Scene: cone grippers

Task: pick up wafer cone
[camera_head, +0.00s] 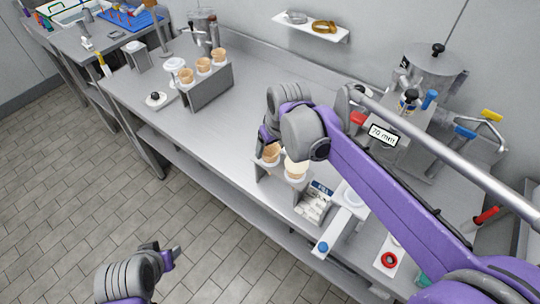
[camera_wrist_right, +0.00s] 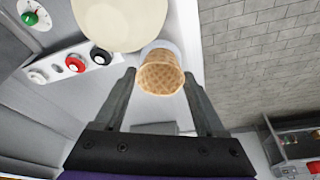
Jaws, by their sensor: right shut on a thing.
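My right gripper (camera_head: 267,142) is over a small grey stand (camera_head: 268,187) at the front of the counter. It is shut on a wafer cone (camera_head: 271,153). In the right wrist view this cone (camera_wrist_right: 160,74) sits between the two fingers, its waffle pattern showing. Whether it is clear of the stand cannot be told. Beside it, a second cone (camera_head: 296,176) has a pale round top, which also shows in the right wrist view (camera_wrist_right: 118,18). My left gripper (camera_head: 168,252) is low over the floor, away from the counter; its opening is unclear.
A grey rack (camera_head: 208,90) with several wafer cones stands farther back on the counter. A small box with a blue label (camera_head: 320,189) is right of the stand. A machine (camera_head: 432,75) stands at the back right. The counter between rack and stand is mostly clear.

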